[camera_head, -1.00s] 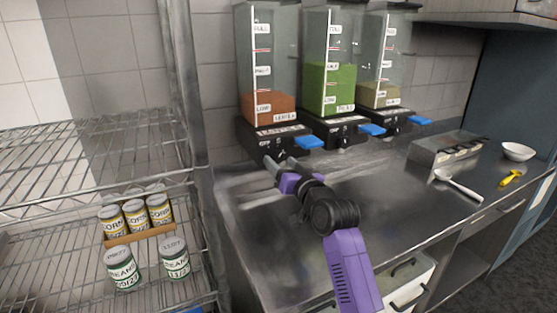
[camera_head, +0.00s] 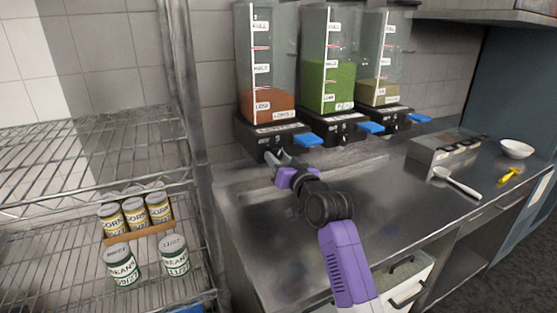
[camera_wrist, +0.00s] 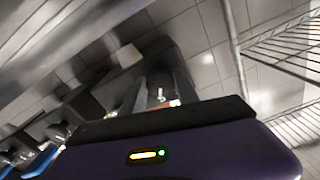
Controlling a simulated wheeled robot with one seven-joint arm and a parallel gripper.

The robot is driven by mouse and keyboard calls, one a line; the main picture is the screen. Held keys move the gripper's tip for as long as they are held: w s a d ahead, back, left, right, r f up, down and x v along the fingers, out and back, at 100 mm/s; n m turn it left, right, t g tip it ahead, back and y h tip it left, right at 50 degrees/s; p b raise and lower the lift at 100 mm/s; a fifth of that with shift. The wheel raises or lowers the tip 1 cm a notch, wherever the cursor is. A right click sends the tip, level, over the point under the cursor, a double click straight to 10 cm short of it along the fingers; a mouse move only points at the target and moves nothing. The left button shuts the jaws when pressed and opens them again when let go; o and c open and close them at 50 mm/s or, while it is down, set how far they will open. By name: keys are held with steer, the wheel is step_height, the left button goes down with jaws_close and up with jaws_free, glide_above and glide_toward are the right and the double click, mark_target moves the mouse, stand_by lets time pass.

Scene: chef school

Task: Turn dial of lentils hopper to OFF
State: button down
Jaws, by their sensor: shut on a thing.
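The lentils hopper (camera_head: 265,100) is the leftmost of the three wall dispensers, with orange-red lentils near its LOW mark. Its black base (camera_head: 262,134) has a blue lever (camera_head: 309,140) on the right. My gripper (camera_head: 273,158) reaches up to the front of this base, where its dial sits, and is shut on the dial. The gripper covers the dial in the head view, so its setting cannot be read. In the wrist view the gripper fingers (camera_wrist: 162,90) close around a small part under a dark body; the picture there is blurred and tilted.
The peas hopper (camera_head: 328,85) and a third hopper (camera_head: 380,90) stand close on the right. A wire rack (camera_head: 80,190) with cans is on the left.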

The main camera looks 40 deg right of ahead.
steer(key=shift+n, duration=0.4)
steer(key=n+b, duration=0.3)
steer(key=n, duration=0.1)
steer(key=shift+d+f+n+b, duration=0.15)
steer(key=shift+n+b, duration=0.15)
steer(key=shift+b, duration=0.1)
steer(key=n+b, duration=0.2)
steer(key=n, duration=0.2)
steer(key=shift+r+n+b, duration=0.2)
steer(key=shift+n+b, duration=0.45)
steer(key=shift+n, duration=0.55)
steer(key=c, duration=0.9)
jaws_free()
steer(key=shift+s, duration=0.1)
